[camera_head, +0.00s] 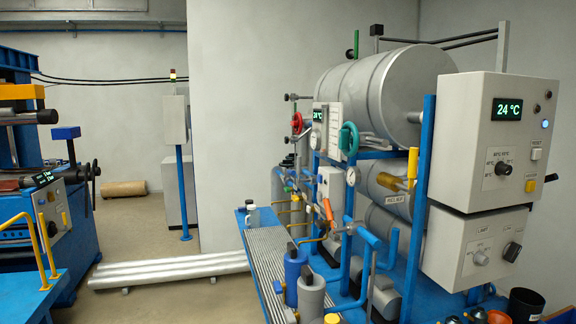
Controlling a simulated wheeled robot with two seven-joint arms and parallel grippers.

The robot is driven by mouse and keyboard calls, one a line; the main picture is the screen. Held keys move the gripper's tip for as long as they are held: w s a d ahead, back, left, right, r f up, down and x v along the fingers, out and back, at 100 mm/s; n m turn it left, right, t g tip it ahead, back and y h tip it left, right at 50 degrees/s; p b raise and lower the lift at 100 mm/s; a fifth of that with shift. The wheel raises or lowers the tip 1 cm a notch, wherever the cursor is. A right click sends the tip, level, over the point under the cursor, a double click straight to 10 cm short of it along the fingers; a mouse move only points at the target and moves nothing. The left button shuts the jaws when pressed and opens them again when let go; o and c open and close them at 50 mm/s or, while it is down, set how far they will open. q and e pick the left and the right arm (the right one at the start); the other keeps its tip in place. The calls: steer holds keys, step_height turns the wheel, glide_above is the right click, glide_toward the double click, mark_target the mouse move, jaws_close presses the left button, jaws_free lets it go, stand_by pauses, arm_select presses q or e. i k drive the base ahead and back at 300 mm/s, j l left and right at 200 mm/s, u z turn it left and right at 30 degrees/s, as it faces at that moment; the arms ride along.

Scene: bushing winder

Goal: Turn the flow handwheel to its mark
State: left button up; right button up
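Two handwheels show on the machine at the right. A red handwheel (297,122) sits on the piping at the left end of the frame. A teal handwheel (348,138) sits a little to its right, in front of the large grey tank. I cannot tell which one is the flow handwheel, as no label or mark can be read on either at this size. Both appear clear of contact. Neither of my grippers is in view.
A large grey tank (375,88) lies behind the handwheels. A control box (490,140) reading 24 °C stands at the right. Orange (329,213) and yellow (392,182) handles and a blue cylinder (293,275) are nearby.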

mark_target(287, 163)
steer(key=i+j+u, duration=0.3)
steer(key=i, duration=0.15)
steer(key=i+j+u, duration=0.2)
steer(key=i+u, duration=0.15)
steer(key=i+j, duration=0.1)
steer(key=i, duration=0.6)
steer(key=i+j+u, duration=0.1)
steer(key=i, duration=0.65)
steer(key=i+z, duration=0.25)
steer(key=i, duration=0.25)
steer(key=i+j+z, duration=0.3)
steer(key=i, duration=0.2)
steer(key=i+j+z, duration=0.25)
steer(key=i, duration=0.25)
steer(key=l, duration=0.05)
